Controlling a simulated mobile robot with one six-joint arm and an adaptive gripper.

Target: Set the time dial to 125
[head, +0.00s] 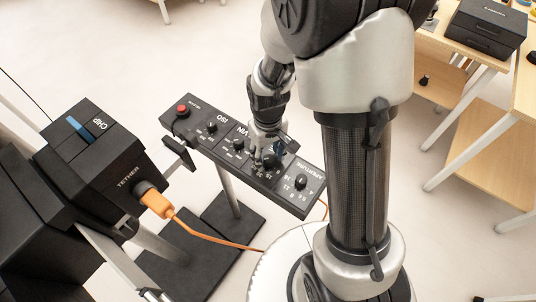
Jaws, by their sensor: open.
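A black control panel (195,140) on a stand carries a row of knobs. A dark knob (270,161) sits between the second knob and the aperture knob, right under my gripper (264,150). My gripper points down over this knob with its fingers open, and I cannot tell whether they touch it. The heading above this knob is hidden by my gripper, so I cannot read it as the time dial. Small numbers near it are too small to read, and its setting cannot be told.
The panel also has an aperture knob (301,181), an ISO knob (212,127), another knob (238,144) and a red button (182,110). A black box marked TETHER (120,172) with an orange cable (205,237) stands left. Wooden tables (490,62) are right.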

